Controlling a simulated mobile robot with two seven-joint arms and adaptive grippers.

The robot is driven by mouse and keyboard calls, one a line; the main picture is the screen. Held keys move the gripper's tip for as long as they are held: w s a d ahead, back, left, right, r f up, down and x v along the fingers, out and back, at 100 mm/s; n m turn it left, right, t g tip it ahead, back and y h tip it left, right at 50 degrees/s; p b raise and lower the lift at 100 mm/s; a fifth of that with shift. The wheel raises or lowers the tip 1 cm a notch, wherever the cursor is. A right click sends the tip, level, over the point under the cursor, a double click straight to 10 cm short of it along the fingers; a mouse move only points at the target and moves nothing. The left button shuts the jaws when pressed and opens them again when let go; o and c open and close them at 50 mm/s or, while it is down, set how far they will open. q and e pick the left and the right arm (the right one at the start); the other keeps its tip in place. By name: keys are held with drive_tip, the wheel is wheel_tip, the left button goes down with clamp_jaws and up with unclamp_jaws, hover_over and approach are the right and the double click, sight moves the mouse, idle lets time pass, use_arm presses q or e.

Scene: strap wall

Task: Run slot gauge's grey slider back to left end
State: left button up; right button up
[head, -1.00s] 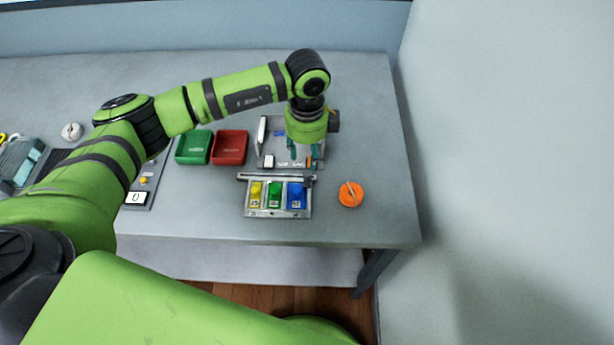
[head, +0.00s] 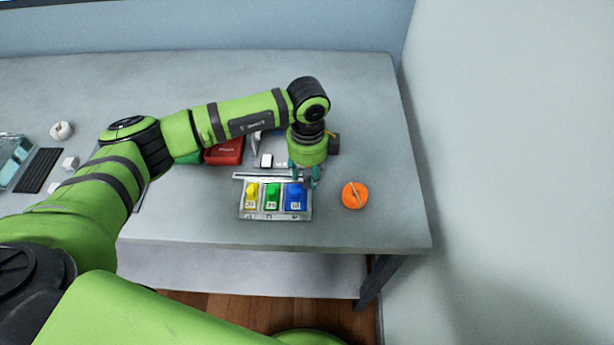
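The slot gauge appears to be the pale panel (head: 275,216) with yellow, green and blue blocks and a long slotted bar (head: 262,177) along its back edge. My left gripper (head: 304,175) points down over the right end of that bar. Its two teal fingers are apart, one on each side of the bar's right end. The grey slider cannot be made out; the fingers and wrist cover that end. I cannot tell whether the fingers touch anything. My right gripper is out of view.
An orange round object (head: 355,195) lies just right of the panel. A red tray (head: 225,151) and a green tray (head: 188,157) stand behind left, partly under my arm. A pale fixture (head: 266,160) is behind the bar.

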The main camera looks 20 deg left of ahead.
sight(260, 181)
use_arm(q)
drive_tip(key=shift+s, duration=0.1)
drive_tip(key=c, duration=0.4)
drive_tip(key=shift+o, duration=0.2)
drive_tip(key=shift+a+f, duration=0.1)
drive_tip(key=shift+s+a+f+p, duration=0.1)
drive_tip(key=shift+s+a+p, duration=0.15)
drive_tip(key=shift+a, duration=0.65)
drive_tip(key=shift+s+a+r+p, duration=0.1)
drive_tip(key=shift+s+a, duration=0.2)
drive_tip(key=shift+a, duration=0.55)
drive_tip(key=shift+s+a+f+p, duration=0.1)
drive_tip(key=shift+s+a+p, duration=0.15)
drive_tip(key=shift+a, duration=0.65)
drive_tip(key=shift+s+a, duration=0.3)
drive_tip(key=shift+a, duration=0.55)
drive_tip(key=shift+s+a, duration=0.25)
drive_tip(key=shift+a, duration=0.6)
drive_tip(key=shift+s+a, duration=0.3)
drive_tip(key=shift+a, duration=0.55)
drive_tip(key=shift+s+a, duration=0.25)
drive_tip(key=shift+a, duration=0.65)
drive_tip(key=shift+s+a, duration=0.3)
drive_tip(key=shift+a, duration=0.65)
drive_tip(key=shift+s+a, duration=0.25)
drive_tip(key=shift+a, duration=0.75)
drive_tip(key=o, duration=0.6)
